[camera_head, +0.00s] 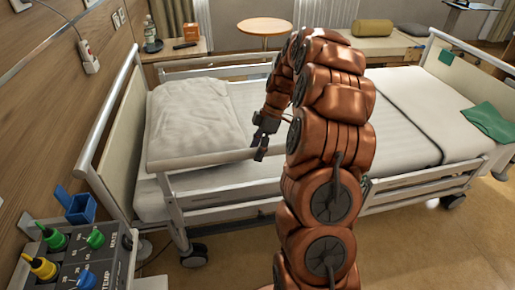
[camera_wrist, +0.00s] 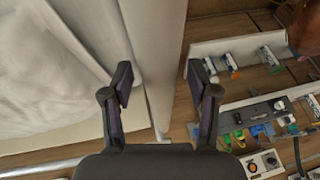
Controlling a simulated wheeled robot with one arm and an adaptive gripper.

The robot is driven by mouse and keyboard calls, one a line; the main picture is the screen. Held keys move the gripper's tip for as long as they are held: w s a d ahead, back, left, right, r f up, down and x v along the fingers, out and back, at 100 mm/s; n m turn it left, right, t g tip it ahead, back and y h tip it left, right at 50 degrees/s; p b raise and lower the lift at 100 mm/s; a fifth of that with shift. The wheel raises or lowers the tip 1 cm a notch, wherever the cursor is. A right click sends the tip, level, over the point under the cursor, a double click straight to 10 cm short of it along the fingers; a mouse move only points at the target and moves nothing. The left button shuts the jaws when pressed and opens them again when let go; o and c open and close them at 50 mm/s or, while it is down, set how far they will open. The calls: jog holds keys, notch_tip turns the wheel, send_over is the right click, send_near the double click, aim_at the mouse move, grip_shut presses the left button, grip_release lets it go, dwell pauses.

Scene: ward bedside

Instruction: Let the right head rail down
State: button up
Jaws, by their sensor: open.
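The right head rail (camera_head: 215,158) is on the near side of the bed, beside the pillow. Its top bar stands above mattress level, with lower bars (camera_head: 235,201) beneath. My gripper (camera_head: 261,150) is at the right part of this top bar, pointing down. In the wrist view my gripper (camera_wrist: 162,90) is open, with nothing held. A broad white bar (camera_wrist: 156,60) runs through the gap between the fingers in that picture; whether it lies between them in depth I cannot tell. My arm hides the rail's right end. I cannot make out a release catch.
The pillow (camera_head: 195,115) lies at the head end by the headboard (camera_head: 115,130). A control panel (camera_head: 85,262) with coloured knobs stands at lower left. A bedside cabinet (camera_head: 175,48) and round table (camera_head: 264,27) stand beyond the bed. Floor (camera_head: 225,262) before the bed is clear.

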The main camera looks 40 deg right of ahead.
grip_shut()
dwell(0.5)
